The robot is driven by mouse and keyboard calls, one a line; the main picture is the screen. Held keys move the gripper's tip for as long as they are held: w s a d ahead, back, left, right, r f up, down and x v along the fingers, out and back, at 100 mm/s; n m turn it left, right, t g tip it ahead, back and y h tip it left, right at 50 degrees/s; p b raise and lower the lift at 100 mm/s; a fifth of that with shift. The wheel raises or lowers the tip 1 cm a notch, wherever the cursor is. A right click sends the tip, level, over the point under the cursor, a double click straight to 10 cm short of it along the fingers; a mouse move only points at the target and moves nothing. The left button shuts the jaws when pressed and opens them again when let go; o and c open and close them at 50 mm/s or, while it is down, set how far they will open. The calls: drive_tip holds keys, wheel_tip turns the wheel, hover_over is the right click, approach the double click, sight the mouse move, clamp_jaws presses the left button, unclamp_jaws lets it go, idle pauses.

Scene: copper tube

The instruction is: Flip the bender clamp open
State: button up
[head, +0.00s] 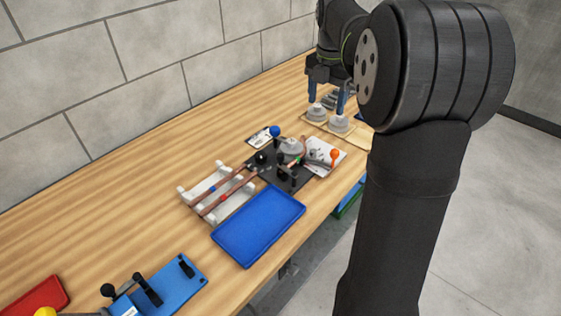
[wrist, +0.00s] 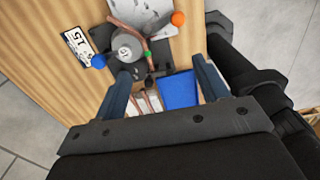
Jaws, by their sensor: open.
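The tube bender stands on a dark plate (head: 262,172) mid-bench, with a round grey die (head: 291,147), a blue knob (head: 275,131) and an orange knob (head: 335,153). Black upright parts (head: 283,168) at its front look like the clamp; whether it is open or shut I cannot tell. In the wrist view a copper tube (wrist: 123,24) with a green mark curves beside the die (wrist: 128,46). My gripper (head: 327,102) is open and empty, over the bench behind the bender. In the wrist view its fingers (wrist: 161,70) are wide apart, with the bender beyond them.
A white rack (head: 186,196) holds copper tubes. A blue tray (head: 258,225) lies in front. Spare grey dies (head: 339,124) sit on a board below my gripper. A blue fixture (head: 178,277) and a red tray (head: 38,300) are at lower left. The bench's back left is clear.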

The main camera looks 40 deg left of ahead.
drive_tip(key=shift+t+h, duration=0.3)
drive_tip(key=shift+t, duration=0.4)
drive_tip(key=s+a, duration=0.1)
drive_tip(key=s, duration=0.2)
drive_tip(key=s+a+f, duration=0.1)
drive_tip(key=s, duration=0.2)
drive_tip(key=s+a, duration=0.2)
drive_tip(key=s, duration=0.1)
drive_tip(key=shift+f, duration=0.4)
clamp_jaws()
drive_tip(key=s+a+f+t, duration=0.2)
drive_tip(key=s, duration=1.1)
drive_tip(key=shift+s+a+f+m+t, duration=0.15)
drive_tip(key=shift+f+m+t, duration=0.15)
drive_tip(key=shift+t, duration=0.1)
